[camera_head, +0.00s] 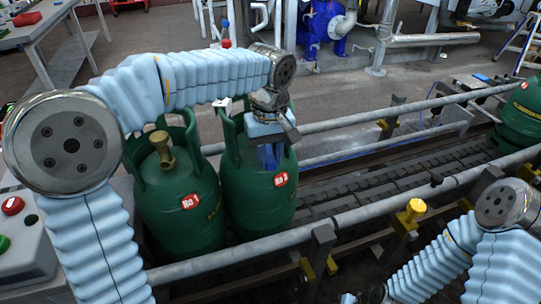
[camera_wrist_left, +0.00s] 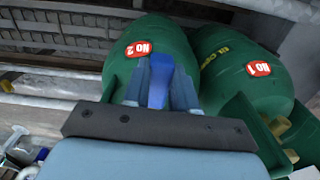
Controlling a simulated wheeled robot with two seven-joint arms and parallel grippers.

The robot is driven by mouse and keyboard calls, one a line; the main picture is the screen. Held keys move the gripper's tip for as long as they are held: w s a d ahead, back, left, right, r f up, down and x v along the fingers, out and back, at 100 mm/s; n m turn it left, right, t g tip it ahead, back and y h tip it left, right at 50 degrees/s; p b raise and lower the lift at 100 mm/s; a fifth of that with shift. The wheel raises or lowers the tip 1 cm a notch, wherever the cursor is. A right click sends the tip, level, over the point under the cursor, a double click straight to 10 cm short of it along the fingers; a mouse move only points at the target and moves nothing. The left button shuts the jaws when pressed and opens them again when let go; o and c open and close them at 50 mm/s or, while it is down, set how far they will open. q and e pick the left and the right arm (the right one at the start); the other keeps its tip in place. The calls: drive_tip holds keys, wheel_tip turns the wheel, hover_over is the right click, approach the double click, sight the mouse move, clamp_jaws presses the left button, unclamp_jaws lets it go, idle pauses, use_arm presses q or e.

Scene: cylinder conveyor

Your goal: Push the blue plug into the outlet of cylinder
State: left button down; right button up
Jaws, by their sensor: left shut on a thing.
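My left gripper (camera_head: 268,156) points down over the green cylinder marked No 2 (camera_head: 258,205) and is shut on the blue plug (camera_head: 270,155). The plug sits between the two fingers (camera_wrist_left: 162,88), and in the wrist view its blue body (camera_wrist_left: 159,80) shows in front of the No 2 cylinder (camera_wrist_left: 178,45). The outlet of this cylinder is hidden behind my gripper, so I cannot tell whether the plug touches it. The cylinder marked No 1 (camera_head: 180,205) stands upright to the left, with a brass valve (camera_head: 161,149) on top.
The cylinders stand on a conveyor (camera_head: 380,172) between a near rail (camera_head: 345,219) and a far rail (camera_head: 335,122). Another green cylinder (camera_head: 522,112) is at the far right. A control box with a red button (camera_head: 13,205) is at the left edge.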

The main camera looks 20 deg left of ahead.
use_arm(q)
drive_tip(key=shift+w+a, duration=0.4)
drive_tip(key=shift+w, duration=0.2)
drive_tip(key=c, duration=0.8)
unclamp_jaws()
